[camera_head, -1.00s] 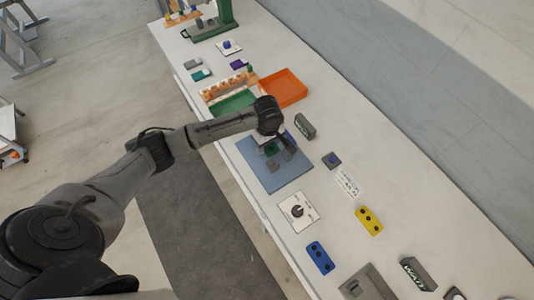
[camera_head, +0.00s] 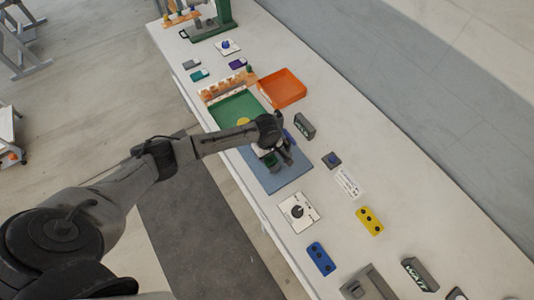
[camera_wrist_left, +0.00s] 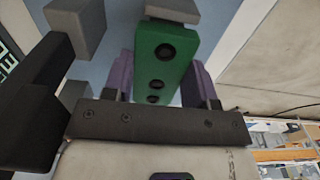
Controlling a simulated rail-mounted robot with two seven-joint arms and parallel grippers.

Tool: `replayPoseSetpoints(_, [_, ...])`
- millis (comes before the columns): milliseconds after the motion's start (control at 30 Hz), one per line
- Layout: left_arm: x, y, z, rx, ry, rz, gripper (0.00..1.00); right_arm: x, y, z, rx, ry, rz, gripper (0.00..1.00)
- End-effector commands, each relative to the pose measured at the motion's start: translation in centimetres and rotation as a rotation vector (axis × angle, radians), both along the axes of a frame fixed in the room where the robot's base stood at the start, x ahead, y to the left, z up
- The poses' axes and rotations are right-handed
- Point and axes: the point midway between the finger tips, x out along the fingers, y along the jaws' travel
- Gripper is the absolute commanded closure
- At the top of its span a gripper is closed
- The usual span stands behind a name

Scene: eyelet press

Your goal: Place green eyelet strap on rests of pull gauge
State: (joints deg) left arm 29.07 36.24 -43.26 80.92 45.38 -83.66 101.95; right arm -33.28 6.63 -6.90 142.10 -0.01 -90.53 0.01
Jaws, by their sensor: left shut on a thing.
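The green eyelet strap (camera_wrist_left: 163,50), a bar with several dark holes, is held between the purple fingers of my left gripper (camera_wrist_left: 158,82). In the head view the left gripper (camera_head: 280,158) is over the blue base plate of the pull gauge (camera_head: 272,183), and the green strap (camera_head: 270,160) shows below it. In the wrist view grey blocks of the gauge (camera_wrist_left: 78,28) stand beside the strap, and another grey block (camera_wrist_left: 172,10) is at its far end. I cannot tell whether the strap touches that block. The gripper hides much of the gauge.
A green tray with a yellow disc (camera_head: 236,108) and an orange tray (camera_head: 281,88) lie behind the gauge. A dark labelled block (camera_head: 305,125) stands to its right. A white dial plate (camera_head: 298,211), a blue block (camera_head: 320,258) and a yellow block (camera_head: 369,220) lie nearer.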

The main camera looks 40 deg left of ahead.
Motion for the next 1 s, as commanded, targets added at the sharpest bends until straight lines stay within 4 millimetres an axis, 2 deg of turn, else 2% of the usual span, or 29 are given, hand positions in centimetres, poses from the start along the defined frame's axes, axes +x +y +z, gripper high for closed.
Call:
replayPoseSetpoints(233, [0.0,0.0,-0.3,-0.001,0.001,0.001,0.71,0.0,-0.3,0.1,-0.009,0.000,0.005,0.57])
replayPoseSetpoints(267, [0.0,0.0,-0.3,-0.001,0.001,0.001,0.46,0.0,-0.3,0.1,-0.009,0.000,0.006,0.57])
replayPoseSetpoints(500, [0.0,0.0,-0.3,0.000,0.001,0.000,0.23,0.0,-0.3,0.1,-0.009,0.000,0.006,0.57])
replayPoseSetpoints(800, [0.0,0.0,0.0,0.000,-0.001,0.000,0.22,0.0,-0.1,0.0,-0.004,-0.001,0.003,0.57])
replayPoseSetpoints(1000, [0.1,0.0,2.6,-0.001,-0.002,-0.001,0.22,0.0,0.0,0.4,0.000,-0.001,0.000,0.57])
